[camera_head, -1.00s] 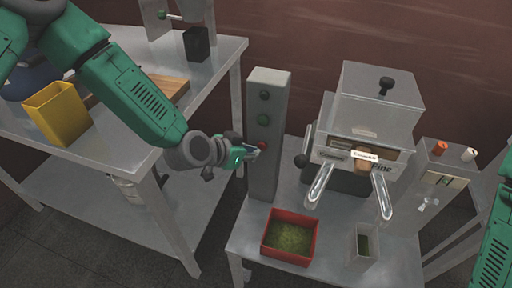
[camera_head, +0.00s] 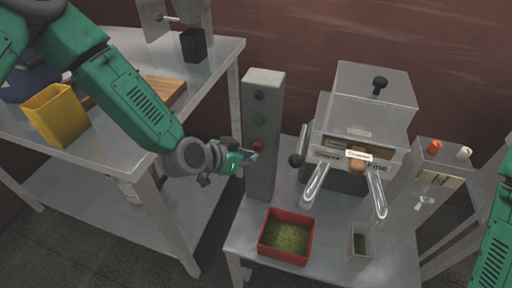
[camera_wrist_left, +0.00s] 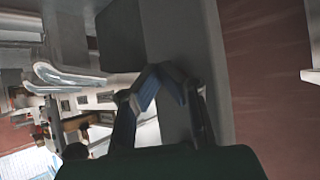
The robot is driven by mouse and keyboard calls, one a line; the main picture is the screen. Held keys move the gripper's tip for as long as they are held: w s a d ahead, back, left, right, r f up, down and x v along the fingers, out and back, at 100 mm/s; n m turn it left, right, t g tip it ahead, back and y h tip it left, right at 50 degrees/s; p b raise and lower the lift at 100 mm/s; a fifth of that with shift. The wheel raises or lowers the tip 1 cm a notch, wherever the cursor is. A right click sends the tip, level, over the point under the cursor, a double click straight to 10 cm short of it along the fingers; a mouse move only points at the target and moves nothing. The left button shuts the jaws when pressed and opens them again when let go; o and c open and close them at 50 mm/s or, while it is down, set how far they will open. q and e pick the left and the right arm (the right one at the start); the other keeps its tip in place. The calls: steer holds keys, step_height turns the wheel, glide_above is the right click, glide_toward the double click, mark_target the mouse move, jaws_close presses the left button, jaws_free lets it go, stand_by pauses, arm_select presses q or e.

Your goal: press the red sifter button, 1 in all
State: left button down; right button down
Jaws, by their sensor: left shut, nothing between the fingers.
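The red button (camera_head: 259,146) is the lowest of several buttons on a tall grey post (camera_head: 262,175). Green buttons sit above it. My left gripper (camera_head: 250,156) is shut and empty, with its tip at the post's left side, slightly below and left of the red button. I cannot tell whether it touches the post. In the left wrist view the shut fingers (camera_wrist_left: 152,75) are in front of a grey surface, and the red button does not show there. My right gripper is out of view; only part of my right arm shows at the right edge.
The sifter machine (camera_head: 360,130) with two chutes stands right of the post. A red tray (camera_head: 286,258) of green powder and a small container (camera_head: 360,245) are in front. A yellow bin (camera_head: 55,115) and a black box (camera_head: 194,45) stand on the left table.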

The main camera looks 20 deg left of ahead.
arm_select(q)
steer(key=s+a+f+n+g+y, duration=0.1)
steer(key=s+a+f+g, duration=0.15)
steer(key=s, duration=0.45)
steer(key=s+a+f+n+g+y+p, duration=0.1)
steer(key=s+f, duration=0.3)
steer(key=s, duration=0.3)
steer(key=s+a+f+n+g+y, duration=0.1)
steer(key=s+a+f+g, duration=0.1)
steer(key=s+f, duration=0.35)
steer(key=s+a+n+g+y, duration=0.2)
steer(key=s+a, duration=0.5)
steer(key=s, duration=0.4)
steer(key=shift+s+a+n+g+y, duration=0.25)
steer(key=shift+a+n+g+y, duration=0.15)
steer(key=shift+g, duration=0.05)
